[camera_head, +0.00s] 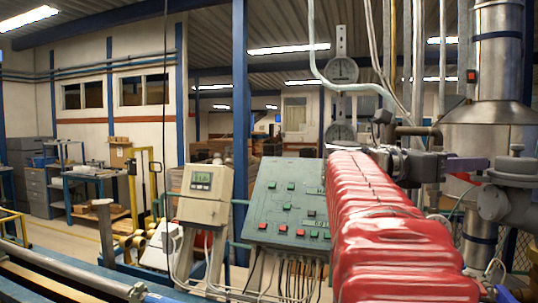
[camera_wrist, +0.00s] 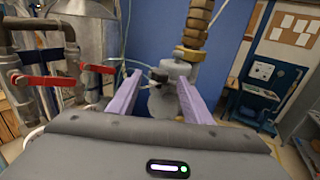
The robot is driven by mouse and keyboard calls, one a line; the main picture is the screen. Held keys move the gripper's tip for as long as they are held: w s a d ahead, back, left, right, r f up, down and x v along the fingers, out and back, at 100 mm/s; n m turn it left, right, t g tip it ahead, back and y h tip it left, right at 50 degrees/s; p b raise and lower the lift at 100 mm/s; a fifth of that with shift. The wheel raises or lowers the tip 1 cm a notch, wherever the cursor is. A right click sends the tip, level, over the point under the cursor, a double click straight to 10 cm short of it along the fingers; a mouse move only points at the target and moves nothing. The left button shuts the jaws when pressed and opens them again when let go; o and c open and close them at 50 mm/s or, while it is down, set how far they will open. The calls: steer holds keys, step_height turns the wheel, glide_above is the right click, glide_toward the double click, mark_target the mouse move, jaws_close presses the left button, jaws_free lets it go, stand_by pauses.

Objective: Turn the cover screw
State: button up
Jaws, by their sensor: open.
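My gripper (camera_wrist: 160,78) is open, its two purple fingers apart in the wrist view. Beyond and between the fingertips is a grey metal fitting (camera_wrist: 177,69) with a rounded top and a small dark part (camera_wrist: 158,75) on its left side. I cannot tell whether this dark part is the cover screw, or whether a finger touches the fitting. In the head view my gripper (camera_head: 482,164) is at the right, its purple finger pointing towards a grey flanged metal body (camera_head: 510,172). My red-sleeved arm reaches towards it. No clear screw head shows in either view.
In the wrist view, brass fittings (camera_wrist: 196,28) rise behind the right finger, and pipes with red lever handles (camera_wrist: 48,81) stand at the left. In the head view, a green control panel (camera_head: 287,205), a display box (camera_head: 205,193) and dial gauges (camera_head: 341,70) stand near my arm.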

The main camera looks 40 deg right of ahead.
steer(key=x, duration=0.4)
steer(key=shift+c, duration=0.4)
steer(key=c, duration=0.9)
steer(key=shift+c, duration=0.4)
